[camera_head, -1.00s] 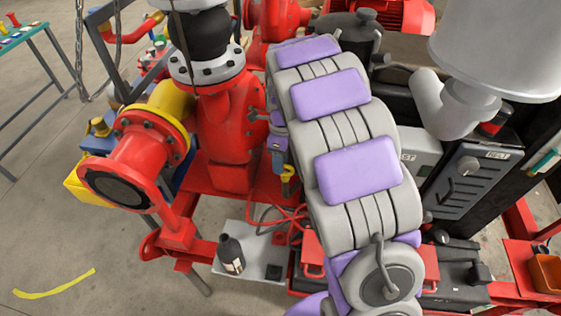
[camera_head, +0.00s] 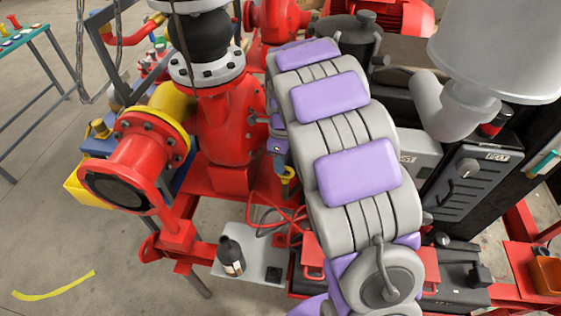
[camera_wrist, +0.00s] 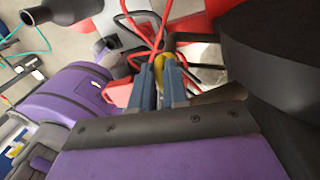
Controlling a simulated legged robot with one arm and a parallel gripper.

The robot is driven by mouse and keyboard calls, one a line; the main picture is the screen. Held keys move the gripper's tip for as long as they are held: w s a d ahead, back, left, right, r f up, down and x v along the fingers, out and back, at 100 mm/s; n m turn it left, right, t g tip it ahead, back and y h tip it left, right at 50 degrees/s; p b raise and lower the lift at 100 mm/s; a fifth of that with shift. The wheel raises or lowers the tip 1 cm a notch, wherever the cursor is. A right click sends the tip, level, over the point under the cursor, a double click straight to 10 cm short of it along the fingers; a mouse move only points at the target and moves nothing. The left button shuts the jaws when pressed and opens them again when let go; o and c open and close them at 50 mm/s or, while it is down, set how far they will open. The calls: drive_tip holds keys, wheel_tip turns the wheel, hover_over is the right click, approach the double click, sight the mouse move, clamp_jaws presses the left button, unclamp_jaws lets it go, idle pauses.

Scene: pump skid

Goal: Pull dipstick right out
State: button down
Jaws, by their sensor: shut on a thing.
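The dipstick (camera_wrist: 161,66) shows as a small yellow loop at the tips of my gripper (camera_wrist: 159,82) in the wrist view. The two blue-grey fingers are shut on it. In the head view, the yellow of the dipstick (camera_head: 288,173) shows in a small patch just left of my grey and purple arm. My gripper (camera_head: 283,160) is mostly hidden there by the arm. The lower part of the dipstick and its tube cannot be made out, so I cannot tell how far it is out.
The red flanged pipe and valve (camera_head: 228,130) stand close on the left. A dark bottle (camera_head: 231,256) stands on a light plate (camera_head: 262,262) below. Red hoses (camera_head: 283,214) run beneath my gripper. A grey control box (camera_head: 467,178) stands at right. Open floor lies at left.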

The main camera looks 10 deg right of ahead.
wheel_tip(320, 180, up, 9)
drive_tip(key=p, duration=0.6)
drive_tip(key=shift+f, duration=0.1)
drive_tip(key=c, duration=1.1)
unclamp_jaws()
drive_tip(key=r+p, duration=0.1)
drive_tip(key=r, duration=0.4)
drive_tip(key=w+r+p, duration=0.1)
drive_tip(key=r, duration=0.5)
drive_tip(key=w+d+r+p, duration=0.1)
drive_tip(key=r, duration=0.5)
drive_tip(key=shift+w+d+p, duration=0.1)
drive_tip(key=shift+p, duration=0.25)
